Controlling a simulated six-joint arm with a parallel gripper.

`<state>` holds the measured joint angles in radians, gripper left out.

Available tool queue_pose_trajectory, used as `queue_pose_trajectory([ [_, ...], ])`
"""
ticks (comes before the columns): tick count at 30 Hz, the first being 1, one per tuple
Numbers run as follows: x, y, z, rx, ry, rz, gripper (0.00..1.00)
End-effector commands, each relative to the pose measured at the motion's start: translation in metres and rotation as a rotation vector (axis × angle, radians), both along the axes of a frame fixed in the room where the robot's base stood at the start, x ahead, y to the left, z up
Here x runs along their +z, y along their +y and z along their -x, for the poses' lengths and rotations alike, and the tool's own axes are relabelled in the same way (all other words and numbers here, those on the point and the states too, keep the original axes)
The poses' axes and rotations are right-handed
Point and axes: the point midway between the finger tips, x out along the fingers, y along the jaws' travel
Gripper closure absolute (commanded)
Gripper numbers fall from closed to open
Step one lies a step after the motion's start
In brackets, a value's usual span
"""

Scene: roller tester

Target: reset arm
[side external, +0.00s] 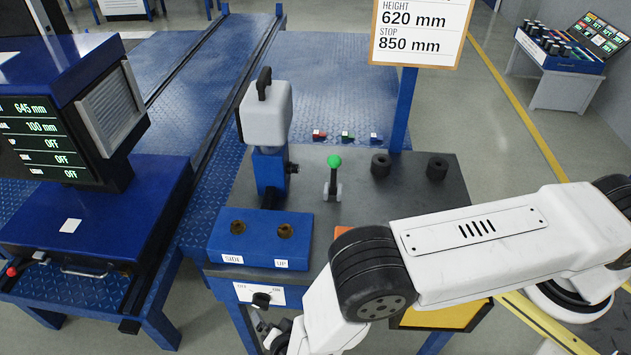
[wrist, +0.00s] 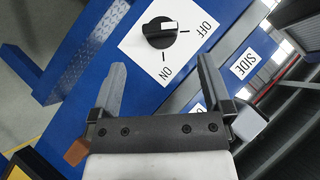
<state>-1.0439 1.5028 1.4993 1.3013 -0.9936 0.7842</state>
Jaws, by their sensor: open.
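My white arm reaches in from the right in the side external view and bends down at the bench's front. My gripper (side external: 268,328) is low there, partly hidden by my arm, just below the black rotary knob (side external: 262,299) on its white OFF/ON plate (side external: 240,290). In the wrist view my gripper (wrist: 162,68) is open, with nothing between its fingers. The knob (wrist: 160,32) is beyond the fingertips, apart from them. Its white mark points towards the OFF tick.
A blue box labelled SIDE and UP (side external: 260,236), a green-knobbed lever (side external: 334,162) and two black cylinders (side external: 380,165) stand on the bench. A sign (side external: 415,30) rises behind. A monitor (side external: 50,140) at left reads 645 mm, 100 mm and several OFF lines.

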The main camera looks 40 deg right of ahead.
Motion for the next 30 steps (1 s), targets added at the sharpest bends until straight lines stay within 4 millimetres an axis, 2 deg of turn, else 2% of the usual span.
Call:
queue_pose_trajectory([
  [7, 0.003, 0.002, -0.003, 0.012, 0.006, 0.005, 0.0],
  [13, 0.018, 0.01, -0.018, 0.104, 0.056, 0.045, 0.0],
  [22, 0.074, 0.021, -0.056, 0.448, 0.185, 0.22, 0.0],
  [26, 0.102, 0.017, -0.068, 0.624, 0.227, 0.324, 0.0],
  [30, 0.13, 0.004, -0.077, 0.786, 0.263, 0.424, 0.0],
])
